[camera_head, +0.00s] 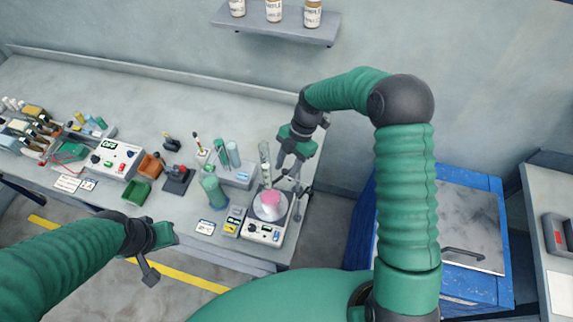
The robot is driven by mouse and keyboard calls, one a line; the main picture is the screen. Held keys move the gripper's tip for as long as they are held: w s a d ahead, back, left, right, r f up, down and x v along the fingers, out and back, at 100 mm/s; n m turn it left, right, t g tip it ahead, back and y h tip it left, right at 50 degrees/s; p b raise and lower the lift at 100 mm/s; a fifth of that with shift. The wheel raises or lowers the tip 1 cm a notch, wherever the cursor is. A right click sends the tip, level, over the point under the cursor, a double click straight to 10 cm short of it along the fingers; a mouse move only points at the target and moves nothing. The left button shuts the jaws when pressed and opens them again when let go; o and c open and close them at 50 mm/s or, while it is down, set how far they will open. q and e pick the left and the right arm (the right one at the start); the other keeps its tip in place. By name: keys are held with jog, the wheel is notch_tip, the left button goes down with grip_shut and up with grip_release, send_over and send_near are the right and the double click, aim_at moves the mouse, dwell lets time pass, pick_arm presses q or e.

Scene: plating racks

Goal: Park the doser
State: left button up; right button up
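I cannot tell for sure which thing is the doser. A pale, slim upright cylinder (264,152) shows just above a clear beaker with pink contents (271,199). The beaker stands on the round plate of a white device (263,232) at the bench's right end. My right gripper (290,170) points down just right of the pale cylinder, above and behind the beaker. Its two fingers show slightly apart, but whether something thin is between them is too small to tell. My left gripper (159,253) is open and empty, in front of the bench edge.
A dark stand (304,200) rises right of the beaker. Green cylinders (214,190), a grey rack (236,176), orange (151,165) and green bins (136,192) and a white control box (115,159) occupy the grey bench (190,110). A blue cabinet (470,240) stands right. The bench's back strip is clear.

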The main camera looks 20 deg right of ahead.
jog(key=shift+d, duration=0.1)
jog(key=shift+w+f, duration=0.15)
jog(key=shift+w, duration=0.1)
jog(key=c, duration=0.5)
jog(key=shift+w, duration=0.15)
grip_shut()
dwell(0.4)
